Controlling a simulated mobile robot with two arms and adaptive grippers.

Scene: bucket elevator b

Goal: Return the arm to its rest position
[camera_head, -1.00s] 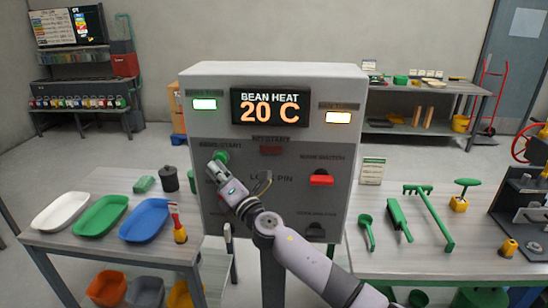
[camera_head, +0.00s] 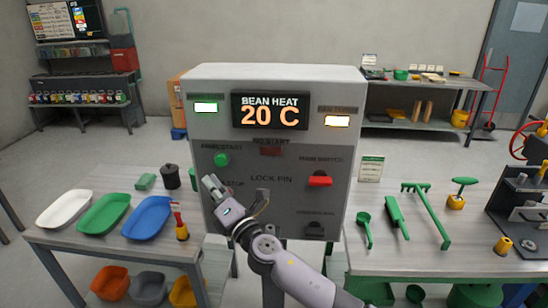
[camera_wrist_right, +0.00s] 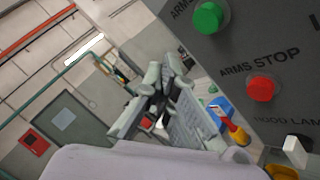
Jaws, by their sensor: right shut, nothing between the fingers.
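My right arm reaches up from the bottom of the head view. Its right gripper (camera_head: 210,184) is shut and empty in front of the lower left of the grey control panel (camera_head: 268,215). In the head view the fingertips are below the green start button (camera_head: 222,159), which is uncovered. The right wrist view shows the closed fingers (camera_wrist_right: 165,80) left of the panel face, with the green button (camera_wrist_right: 208,17) and the red ARMS STOP button (camera_wrist_right: 260,88) visible. The gripper hides that red button in the head view. My left gripper is not in view.
A red switch (camera_head: 320,180) sits on the panel's right. The left table (camera_head: 70,236) holds trays and a yellow-handled brush (camera_head: 181,226). The right table (camera_head: 400,262) holds green tools (camera_head: 397,213).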

